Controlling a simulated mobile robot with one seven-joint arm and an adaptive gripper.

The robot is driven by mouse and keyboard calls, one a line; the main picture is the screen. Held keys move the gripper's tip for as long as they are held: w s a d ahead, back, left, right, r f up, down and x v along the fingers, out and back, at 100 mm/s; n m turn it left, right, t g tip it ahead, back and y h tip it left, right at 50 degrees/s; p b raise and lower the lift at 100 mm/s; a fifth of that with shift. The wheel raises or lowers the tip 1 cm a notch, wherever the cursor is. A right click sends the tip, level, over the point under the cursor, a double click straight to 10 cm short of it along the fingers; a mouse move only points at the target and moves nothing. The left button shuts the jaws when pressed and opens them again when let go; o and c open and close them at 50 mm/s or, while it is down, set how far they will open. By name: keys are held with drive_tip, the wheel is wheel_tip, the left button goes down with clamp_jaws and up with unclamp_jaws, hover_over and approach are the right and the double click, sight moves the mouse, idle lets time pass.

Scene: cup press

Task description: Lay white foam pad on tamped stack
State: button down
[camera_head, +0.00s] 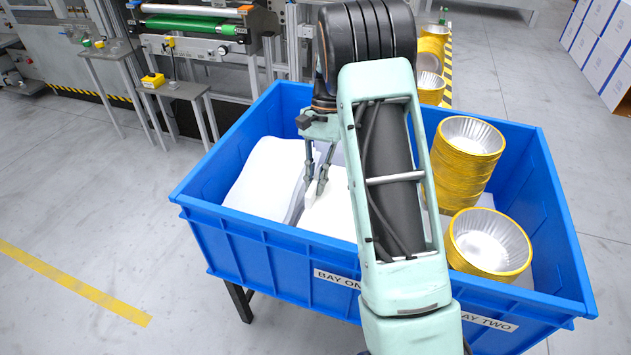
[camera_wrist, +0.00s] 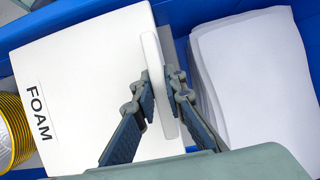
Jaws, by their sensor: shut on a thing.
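My gripper (camera_head: 318,187) is shut on a thin white foam pad (camera_wrist: 156,75), which stands on edge between the two fingers. The gripper (camera_wrist: 165,100) is above a white block or box marked FOAM (camera_wrist: 85,85), also seen in the head view (camera_head: 332,218). I cannot tell whether the pad touches it. A stack of white sheets (camera_wrist: 255,75) lies to the right in the wrist view, apart from the pad, with slightly uneven layered edges. In the head view this stack (camera_head: 262,178) is left of my gripper. My arm hides part of the FOAM block there.
A blue bin (camera_head: 265,235) with high walls surrounds these things. Its front labels partly read BAY ONE and BAY TWO. Stacks of gold-rimmed foil cups (camera_head: 463,175) stand in its right side; one shows at the wrist view's left edge (camera_wrist: 12,130). More cups (camera_head: 432,60) stand behind the bin.

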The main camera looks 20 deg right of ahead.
drive_tip(key=shift+f, duration=0.55)
drive_tip(key=c, duration=1.9)
unclamp_jaws()
drive_tip(key=shift+r, duration=0.1)
